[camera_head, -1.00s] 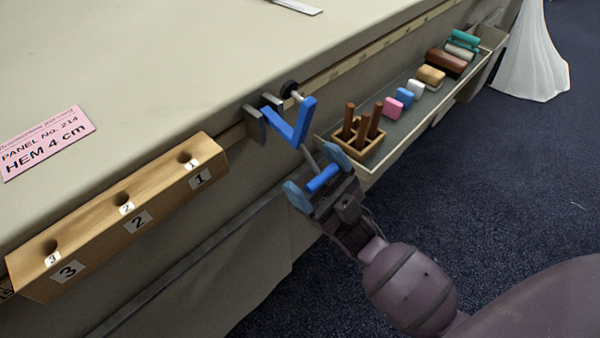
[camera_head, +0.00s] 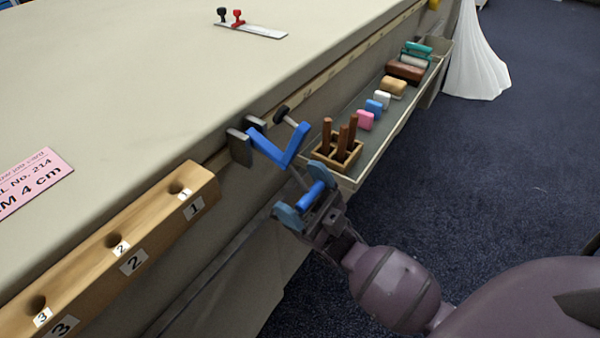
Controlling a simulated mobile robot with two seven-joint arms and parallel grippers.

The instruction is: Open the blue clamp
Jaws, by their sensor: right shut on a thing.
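The blue clamp (camera_head: 267,147) sits on the table's edge, its grey jaws gripping over the cloth rim and its blue frame hanging outside. A dark round knob (camera_head: 281,113) shows beside its frame. Its blue handle bar (camera_head: 313,191) is below the frame, at the lower end of the screw. My right gripper (camera_head: 306,197) comes from the lower right and is shut on this handle, with one light-blue finger pad on each side. Part of the screw between frame and handle is hard to make out. My left gripper is not in view.
A wooden block (camera_head: 150,240) with numbered holes lies along the table edge at left. A trough (camera_head: 378,150) at right holds a wooden rack (camera_head: 337,153) with brown pegs and several coloured blocks.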

